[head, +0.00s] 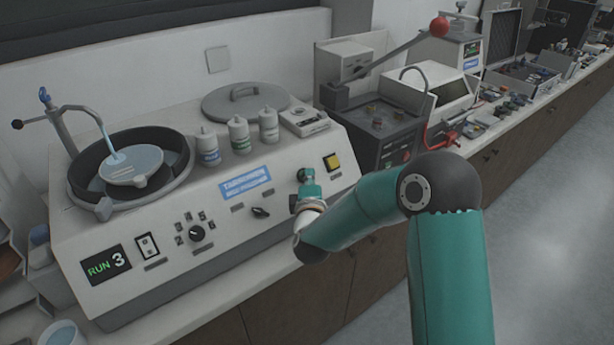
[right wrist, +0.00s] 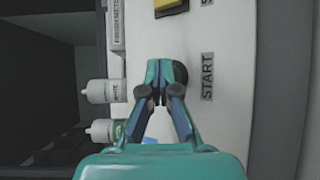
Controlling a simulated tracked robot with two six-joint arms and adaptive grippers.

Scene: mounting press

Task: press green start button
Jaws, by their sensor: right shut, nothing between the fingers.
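The grinder-polisher's front panel (head: 222,228) faces me in the head view. My right gripper (head: 306,178) is shut and empty, with its fingertips at the panel, left of the yellow square button (head: 332,162). In the right wrist view the shut fingertips (right wrist: 160,76) lie over a round dark green button (right wrist: 181,72), beside the START label (right wrist: 207,76). The fingers hide most of this button. The fingertips look touching or very close to it; I cannot tell how deep it sits. The display (head: 106,265) shows RUN 3 in lit characters. My left gripper is not in view.
A black knob (head: 260,212) and a numbered dial (head: 197,233) are left of my gripper. Several white bottles (head: 239,134) stand on the machine's top. The polishing bowl (head: 130,165) is at left. A dark press (head: 378,122) with a red-balled lever (head: 439,27) stands at right.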

